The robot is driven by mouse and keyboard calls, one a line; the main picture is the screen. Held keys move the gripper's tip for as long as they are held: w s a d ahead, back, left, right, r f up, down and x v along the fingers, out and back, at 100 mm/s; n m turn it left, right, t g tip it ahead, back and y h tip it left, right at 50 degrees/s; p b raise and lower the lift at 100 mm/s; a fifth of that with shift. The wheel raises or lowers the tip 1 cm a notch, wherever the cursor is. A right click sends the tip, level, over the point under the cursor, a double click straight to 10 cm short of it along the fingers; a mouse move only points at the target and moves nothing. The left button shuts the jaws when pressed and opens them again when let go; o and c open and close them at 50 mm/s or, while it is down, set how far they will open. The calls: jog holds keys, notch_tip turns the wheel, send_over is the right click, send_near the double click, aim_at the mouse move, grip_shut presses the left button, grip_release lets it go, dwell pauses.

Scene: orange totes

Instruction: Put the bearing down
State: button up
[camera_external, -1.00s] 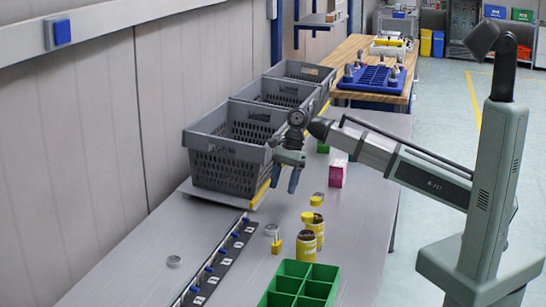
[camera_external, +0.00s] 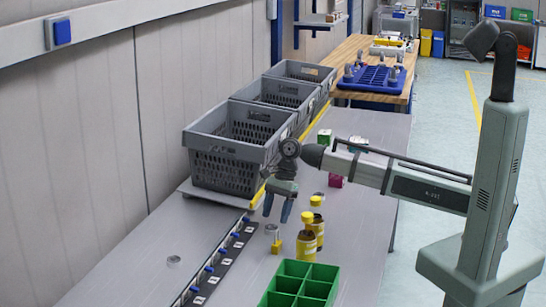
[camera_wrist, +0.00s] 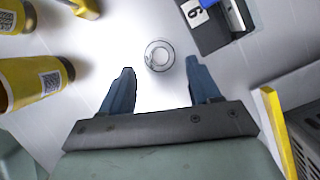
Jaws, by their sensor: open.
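A silver ring-shaped bearing (camera_wrist: 159,55) lies flat on the grey table in the wrist view, just beyond and between my fingertips. In the external view a small silver ring (camera_external: 271,229) sits below my gripper (camera_external: 276,214), beside the far end of a black strip. My gripper, also in the wrist view (camera_wrist: 160,66), is open with its blue fingers apart and nothing held between them. Its fingers point down above the table. The exact height of the fingertips over the bearing is hard to tell.
The black strip with numbered labels (camera_external: 215,262) runs along the left. Yellow-labelled bottles (camera_external: 317,230) and a small yellow item (camera_external: 304,242) stand close on the right. A green divided box (camera_external: 302,285) is nearer. Grey crates (camera_external: 222,172) stand behind.

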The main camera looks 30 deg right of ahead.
aim_at(272, 227)
jog(key=shift+x, duration=1.7)
jog(key=shift+c, duration=0.4)
jog(key=shift+a, duration=0.1)
jog(key=c, duration=0.9)
